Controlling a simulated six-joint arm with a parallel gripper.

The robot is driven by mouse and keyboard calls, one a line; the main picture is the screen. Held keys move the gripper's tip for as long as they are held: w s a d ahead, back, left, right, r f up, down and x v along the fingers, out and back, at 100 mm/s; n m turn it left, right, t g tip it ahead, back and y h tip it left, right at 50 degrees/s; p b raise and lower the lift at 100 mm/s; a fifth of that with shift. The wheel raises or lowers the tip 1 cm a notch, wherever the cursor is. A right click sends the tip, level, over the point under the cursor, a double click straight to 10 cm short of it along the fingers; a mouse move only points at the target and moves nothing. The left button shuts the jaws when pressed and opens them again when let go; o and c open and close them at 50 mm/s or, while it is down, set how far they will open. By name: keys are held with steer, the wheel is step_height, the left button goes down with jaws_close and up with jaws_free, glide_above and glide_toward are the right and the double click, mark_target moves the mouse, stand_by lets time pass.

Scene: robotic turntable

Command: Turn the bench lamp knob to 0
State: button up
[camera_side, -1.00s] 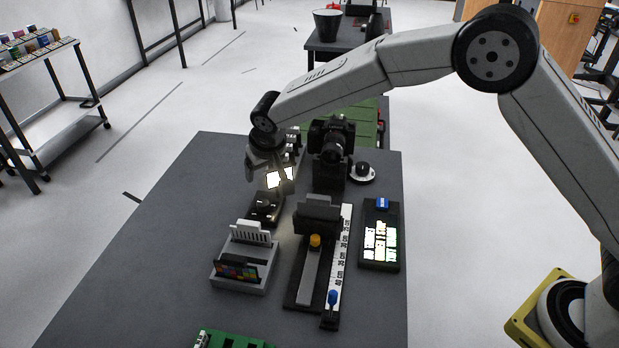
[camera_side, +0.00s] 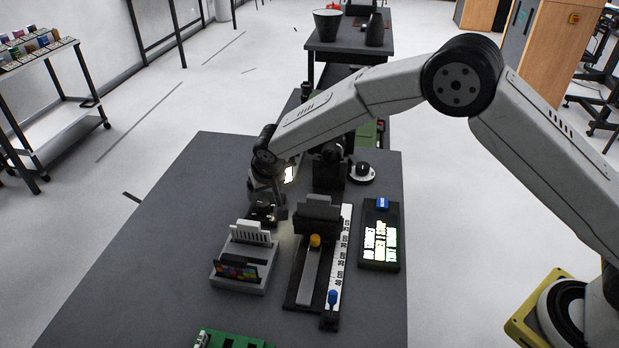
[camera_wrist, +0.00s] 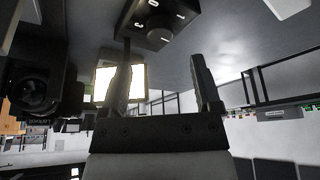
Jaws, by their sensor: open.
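The bench lamp knob is a round dark knob (camera_wrist: 158,27) on a small black box (camera_wrist: 128,14) with white marks around it; which mark it points to is hard to read. In the side view the box (camera_side: 262,214) stands behind the grey card holder, partly hidden by my gripper (camera_side: 268,205). My gripper is low, close over the knob in the side view. In the wrist view my gripper (camera_wrist: 162,64) has its two fingers apart with nothing between them, and the knob lies beyond the fingertips. A lit white lamp panel (camera_wrist: 138,80) glows behind the left finger.
A black camera (camera_wrist: 32,85) stands close by the lamp. The left of the table (camera_side: 165,250) is clear.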

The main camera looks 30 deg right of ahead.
mark_target(263, 203)
steer(key=shift+x, duration=3.05)
jaws_close()
steer(key=shift+n+y, duration=0.3)
steer(key=shift+n, duration=0.5)
jaws_free()
steer(key=shift+r, duration=0.2)
steer(key=v, duration=0.7)
steer(key=shift+s, duration=0.25)
